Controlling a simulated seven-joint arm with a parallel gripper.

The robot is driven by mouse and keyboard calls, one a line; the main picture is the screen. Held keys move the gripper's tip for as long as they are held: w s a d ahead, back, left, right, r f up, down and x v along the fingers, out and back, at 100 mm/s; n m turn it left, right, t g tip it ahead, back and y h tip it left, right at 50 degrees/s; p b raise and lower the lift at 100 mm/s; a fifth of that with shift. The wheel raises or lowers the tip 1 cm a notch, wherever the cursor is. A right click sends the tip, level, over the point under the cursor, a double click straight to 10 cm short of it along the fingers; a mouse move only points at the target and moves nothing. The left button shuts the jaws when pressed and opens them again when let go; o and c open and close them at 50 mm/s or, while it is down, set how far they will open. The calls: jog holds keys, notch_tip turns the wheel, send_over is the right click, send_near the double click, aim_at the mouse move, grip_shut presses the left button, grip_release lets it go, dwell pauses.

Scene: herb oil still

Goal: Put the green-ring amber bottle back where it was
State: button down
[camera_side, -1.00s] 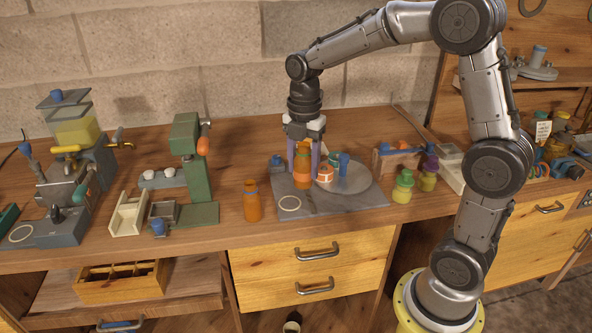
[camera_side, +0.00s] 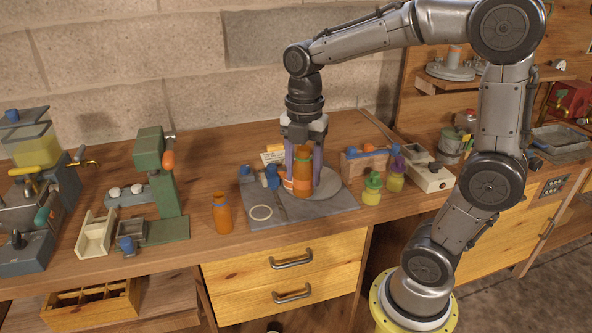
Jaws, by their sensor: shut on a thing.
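My gripper (camera_side: 303,183) points straight down, its two purple fingers shut around an amber bottle (camera_side: 303,167). The bottle is upright, over or on the round grey disc (camera_side: 330,186) at the back of the grey slab; I cannot tell if its base touches. Its ring is too small and covered to make out clearly. An orange patch with a pale label sits low by the fingers; I cannot tell which item it belongs to. A pale ring mark (camera_side: 260,213) on the slab's front left is empty.
Small blue-topped items (camera_side: 272,178) and a pale card (camera_side: 272,157) are close left of my gripper. Green- and purple-topped jars (camera_side: 371,188) stand right of the slab. A green press (camera_side: 160,185) stands left.

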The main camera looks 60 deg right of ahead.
jog(key=shift+s+r, duration=0.1)
jog(key=shift+r, duration=0.25)
jog(key=w+f, duration=0.3)
jog(key=w, duration=0.5)
jog(key=w+f, duration=0.4)
jog(key=w, duration=0.5)
jog(key=w+d+f, duration=0.1)
jog(key=w+f, duration=0.3)
jog(key=w, duration=0.4)
jog(key=shift+w+f, duration=0.1)
jog(key=shift+w, duration=0.2)
jog(key=shift+f, duration=1.5)
jog(key=shift+f, duration=0.1)
